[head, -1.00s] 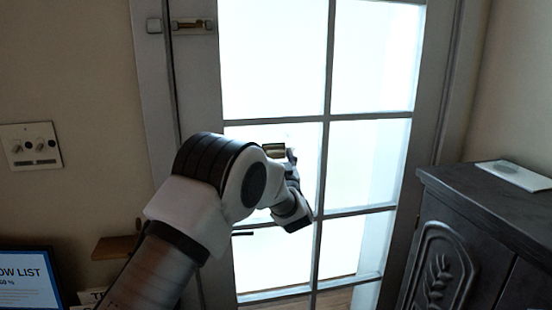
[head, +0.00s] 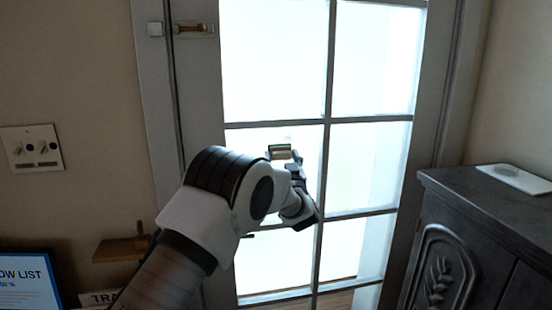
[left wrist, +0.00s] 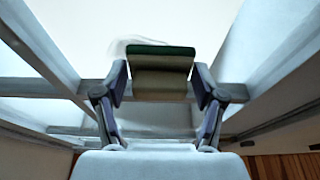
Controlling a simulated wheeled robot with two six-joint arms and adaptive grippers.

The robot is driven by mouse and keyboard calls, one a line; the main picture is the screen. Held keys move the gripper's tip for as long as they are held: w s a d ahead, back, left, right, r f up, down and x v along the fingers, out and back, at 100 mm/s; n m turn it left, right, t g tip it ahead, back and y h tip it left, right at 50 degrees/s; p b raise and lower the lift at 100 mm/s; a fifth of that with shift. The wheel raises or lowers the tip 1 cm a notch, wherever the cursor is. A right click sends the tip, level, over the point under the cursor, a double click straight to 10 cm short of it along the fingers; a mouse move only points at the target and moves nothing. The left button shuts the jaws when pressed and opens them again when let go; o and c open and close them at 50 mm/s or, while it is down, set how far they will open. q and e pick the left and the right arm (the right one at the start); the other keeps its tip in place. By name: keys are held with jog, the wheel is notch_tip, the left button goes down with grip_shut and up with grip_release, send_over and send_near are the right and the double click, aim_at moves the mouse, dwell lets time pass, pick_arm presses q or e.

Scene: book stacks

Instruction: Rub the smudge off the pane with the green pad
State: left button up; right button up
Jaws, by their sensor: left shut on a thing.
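The pane (head: 258,137) is a bright glass square in a grey-framed door, and its lower part is behind my left arm. My left gripper (head: 284,162) is in front of this pane, shut on the green pad (head: 280,151). In the left wrist view the pad (left wrist: 162,60) sits crosswise between both fingers, with a dark green top layer and a duller tan body. A faint grey smudge (left wrist: 123,46) shows beside the pad's upper left edge; the pad may cover part of it. I cannot tell whether the pad touches the glass. My right gripper is not in view.
Grey door bars (head: 326,90) divide the glass. A dark carved cabinet (head: 470,235) with a white flat item (head: 515,178) on top stands at right. A switch plate (head: 32,148), a small wooden shelf (head: 120,249) and a framed list (head: 30,280) are at left.

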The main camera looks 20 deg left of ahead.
aim_at(290, 149)
pick_arm(q)
jog(key=shift+w+d, duration=0.6)
jog(key=shift+d, duration=0.3)
jog(key=shift+w+d+p, duration=0.5)
jog(key=shift+w+d, duration=0.75)
jog(key=shift+d, duration=0.2)
jog(key=shift+a+r+p, duration=0.1)
jog(key=shift+r+p, duration=0.4)
jog(key=shift+r, duration=0.45)
jog(key=shift+s+a+f+b, duration=0.15)
jog(key=shift+s+a+b, duration=0.55)
jog(key=shift+s+a, duration=0.55)
jog(key=shift+a, duration=0.35)
jog(key=shift+s+a+b, duration=0.75)
jog(key=shift+s+a, duration=0.4)
jog(key=shift+a, duration=0.3)
jog(key=shift+r+p, duration=0.55)
jog(key=shift+r, duration=0.3)
jog(key=shift+w+d, duration=0.3)
jog(key=shift+d, duration=0.05)
jog(key=shift+w+d+p, duration=0.65)
jog(key=shift+w+d, duration=0.25)
jog(key=shift+d, duration=0.3)
jog(key=shift+w+d+r, duration=0.1)
jog(key=shift+w+d, duration=0.1)
jog(key=shift+d, duration=0.1)
jog(key=w+d+p, duration=0.1)
jog(key=w+d, duration=0.1)
jog(key=shift+d, duration=0.3)
